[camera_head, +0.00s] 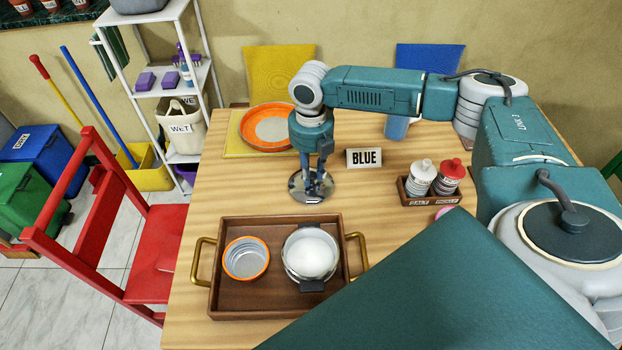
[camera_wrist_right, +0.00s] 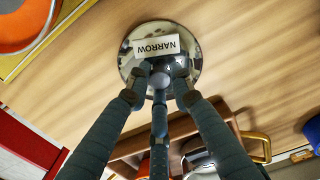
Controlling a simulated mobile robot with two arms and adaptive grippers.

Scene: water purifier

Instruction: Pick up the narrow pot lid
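The narrow pot lid (camera_head: 298,185) is a round, shiny disc with a dark knob, on or just above the table behind the tray. In the right wrist view the lid (camera_wrist_right: 192,47) carries a white label reading NARROW. My right gripper (camera_head: 312,188) points straight down over its centre. In the wrist view its fingers (camera_wrist_right: 162,82) close in around the knob from several sides and appear to touch it. I cannot tell whether the lid is clear of the table. My left gripper is not in view.
A wooden tray (camera_head: 228,303) with brass handles holds an orange-rimmed bowl (camera_head: 246,259) and a glass pot (camera_head: 310,253) with white contents. A red chair (camera_head: 95,235) is at left.

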